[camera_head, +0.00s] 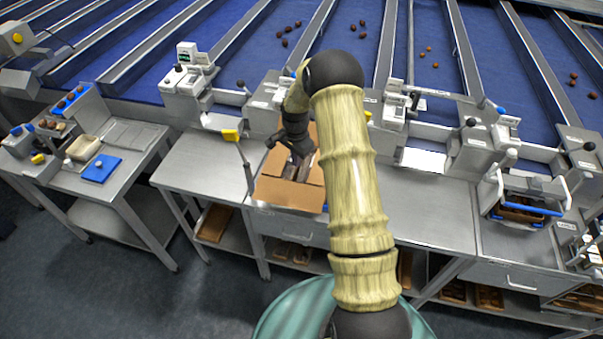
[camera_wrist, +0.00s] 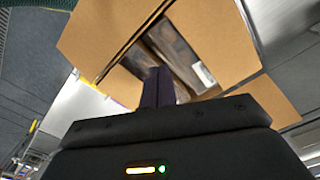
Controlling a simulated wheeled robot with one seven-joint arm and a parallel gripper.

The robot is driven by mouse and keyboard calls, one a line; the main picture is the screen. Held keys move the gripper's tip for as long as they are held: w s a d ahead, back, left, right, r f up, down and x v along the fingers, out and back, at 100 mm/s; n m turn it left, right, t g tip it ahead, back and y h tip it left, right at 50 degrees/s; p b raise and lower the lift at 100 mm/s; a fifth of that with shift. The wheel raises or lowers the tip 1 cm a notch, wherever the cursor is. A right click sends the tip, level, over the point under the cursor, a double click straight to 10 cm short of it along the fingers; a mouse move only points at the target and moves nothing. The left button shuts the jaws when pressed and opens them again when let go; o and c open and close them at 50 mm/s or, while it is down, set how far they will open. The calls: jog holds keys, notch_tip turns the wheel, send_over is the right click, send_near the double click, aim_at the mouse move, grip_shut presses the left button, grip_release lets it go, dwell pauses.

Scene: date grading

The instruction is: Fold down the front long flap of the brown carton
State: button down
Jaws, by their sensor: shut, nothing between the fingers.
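The brown carton (camera_head: 290,194) stands open on the steel bench, left of my arm in the head view. In the wrist view its opening shows dark packs (camera_wrist: 180,52) inside, one with a white label. Flaps stand spread outward: one broad flap (camera_wrist: 105,32) at upper left, another (camera_wrist: 212,35) at upper right, and a smaller one (camera_wrist: 272,100) at lower right. My gripper (camera_wrist: 158,75) is shut and empty, its fingers at the edge of the carton's opening. Whether they touch it cannot be told. My arm and gripper hide part of the carton in the head view.
A yellow-topped post (camera_head: 231,135) stands just left of the carton. Weighing and grading devices (camera_head: 188,82) line the back of the bench. The bench top right of my arm (camera_head: 430,205) is clear. A side table with a blue pad (camera_head: 101,168) is at left.

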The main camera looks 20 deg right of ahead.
jog(key=shift+f+b, duration=1.35)
jog(key=shift+f, duration=0.75)
notch_tip(320, 180, up, 11)
jog(key=p, duration=0.6)
jog(key=shift+r, duration=0.1)
